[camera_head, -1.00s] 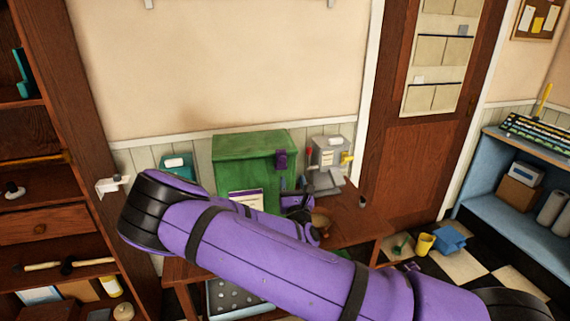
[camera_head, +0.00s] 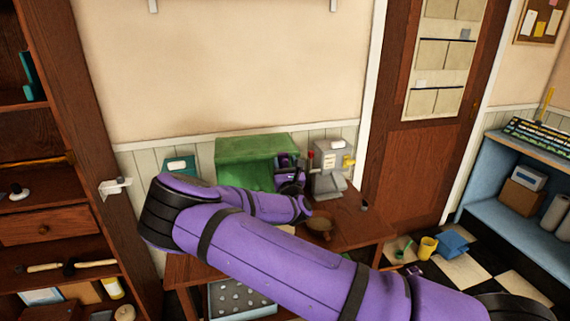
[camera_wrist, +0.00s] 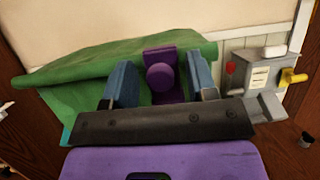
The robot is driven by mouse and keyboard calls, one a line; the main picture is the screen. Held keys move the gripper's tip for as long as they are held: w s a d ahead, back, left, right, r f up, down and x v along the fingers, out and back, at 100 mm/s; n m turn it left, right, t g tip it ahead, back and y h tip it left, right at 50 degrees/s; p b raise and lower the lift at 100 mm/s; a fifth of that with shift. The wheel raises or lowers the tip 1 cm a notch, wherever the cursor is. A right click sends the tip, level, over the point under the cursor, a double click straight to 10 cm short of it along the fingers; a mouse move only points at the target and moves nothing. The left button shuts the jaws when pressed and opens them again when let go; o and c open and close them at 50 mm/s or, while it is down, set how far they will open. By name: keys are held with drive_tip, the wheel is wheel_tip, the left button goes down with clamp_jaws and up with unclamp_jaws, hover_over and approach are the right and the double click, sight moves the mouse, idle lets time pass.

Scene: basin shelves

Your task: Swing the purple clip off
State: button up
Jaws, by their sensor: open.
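The purple clip (camera_wrist: 165,58), a plate with a round knob, is on the front of a box draped in a green cover (camera_wrist: 95,68). In the wrist view my gripper (camera_wrist: 159,80) is open, with one blue finger on each side of the clip. I see gaps on both sides, so the fingers do not appear closed on it. In the head view the clip (camera_head: 284,159) is partly hidden by my gripper (camera_head: 291,178) at the right end of the green cover (camera_head: 245,158). My purple arm hides the cover's lower part.
A grey machine (camera_head: 329,170) with a yellow handle and red knob stands close right of the green cover. A brown bowl (camera_head: 318,227) sits on the wooden table (camera_head: 355,222) in front. A teal box (camera_head: 181,165) is at the left. A tray (camera_head: 238,298) is below.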

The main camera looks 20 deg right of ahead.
drive_tip(key=shift+w+r, duration=0.1)
drive_tip(key=shift+w, duration=0.05)
drive_tip(key=shift+c, duration=0.4)
drive_tip(key=c, duration=0.6)
drive_tip(key=shift+c, duration=0.2)
